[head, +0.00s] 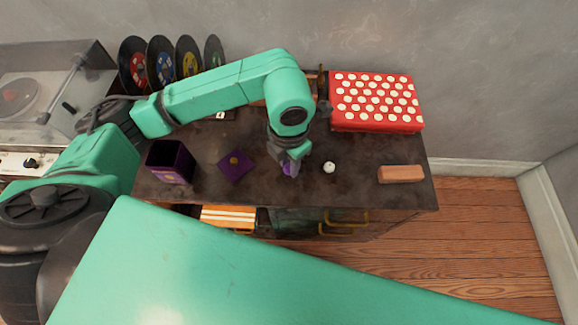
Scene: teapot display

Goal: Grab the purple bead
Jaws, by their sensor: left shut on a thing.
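The purple bead (288,171) is on the dark cabinet top, near its middle front. My left gripper (289,163) reaches down from above and is shut on the bead; its fingers hide part of it. I cannot tell whether the bead still touches the cabinet top. My right gripper is not in view.
On the dark cabinet top (350,190) are a dark purple box (170,162), a purple square piece (237,166), a small white ball (329,168), a tan block (401,174) and a red box with white dots (377,103). Records (161,60) and a turntable (40,85) stand left.

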